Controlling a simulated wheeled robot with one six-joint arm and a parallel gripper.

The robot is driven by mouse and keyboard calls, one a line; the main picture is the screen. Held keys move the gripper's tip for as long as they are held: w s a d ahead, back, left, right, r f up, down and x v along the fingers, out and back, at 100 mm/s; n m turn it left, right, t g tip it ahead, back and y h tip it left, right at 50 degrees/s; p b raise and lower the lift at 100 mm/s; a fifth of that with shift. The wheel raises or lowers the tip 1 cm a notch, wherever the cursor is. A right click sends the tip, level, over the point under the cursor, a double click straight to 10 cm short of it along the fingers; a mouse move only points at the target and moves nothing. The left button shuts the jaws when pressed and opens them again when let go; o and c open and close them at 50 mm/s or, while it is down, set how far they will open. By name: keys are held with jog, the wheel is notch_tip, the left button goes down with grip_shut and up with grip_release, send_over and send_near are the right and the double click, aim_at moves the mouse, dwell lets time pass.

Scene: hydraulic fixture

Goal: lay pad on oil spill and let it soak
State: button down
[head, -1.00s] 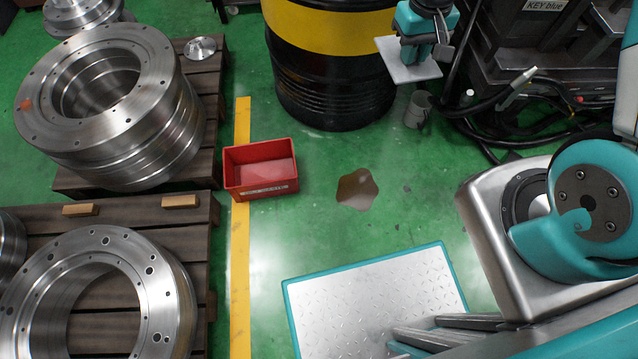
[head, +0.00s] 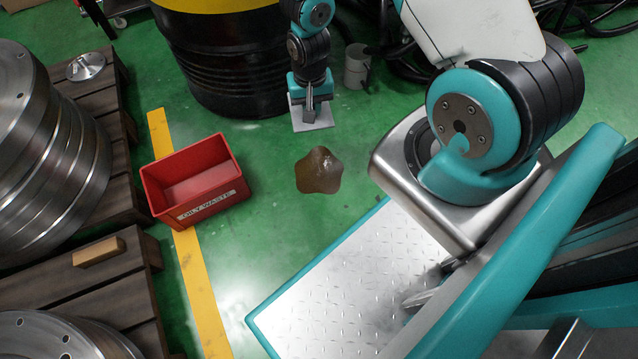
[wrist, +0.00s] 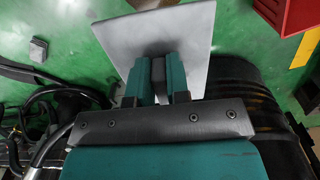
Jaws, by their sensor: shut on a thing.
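The oil spill (head: 318,171) is a brown, glossy, irregular puddle on the green floor in the middle of the head view. My gripper (head: 311,104) is shut on a thin light-grey square pad (head: 322,118), held above the floor just behind the puddle. The pad hangs apart from the spill and does not cover it. In the wrist view the pad (wrist: 150,38) extends beyond the teal fingers (wrist: 157,80). The spill does not show in the wrist view.
A red "OILY WASTE" bin (head: 200,185) stands left of the spill, by a yellow floor line (head: 197,290). A black and yellow drum (head: 215,75) stands behind. A grey cup-like container (head: 357,66) is right of my gripper. Floor around the spill is clear.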

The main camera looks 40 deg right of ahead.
jog(key=m+b, duration=0.2)
jog(key=b, duration=0.3)
send_over(319, 176)
notch_tip(319, 176, down, 11)
notch_tip(319, 176, down, 14)
jog(key=b, duration=0.8)
jog(key=shift+f, duration=0.15)
notch_tip(319, 176, down, 5)
jog(key=b, duration=0.3)
jog(key=shift+r, duration=0.25)
jog(key=shift+f, duration=0.1)
jog(key=c, duration=1.5)
grip_release()
jog(key=shift+f, duration=0.1)
jog(key=o, duration=0.4)
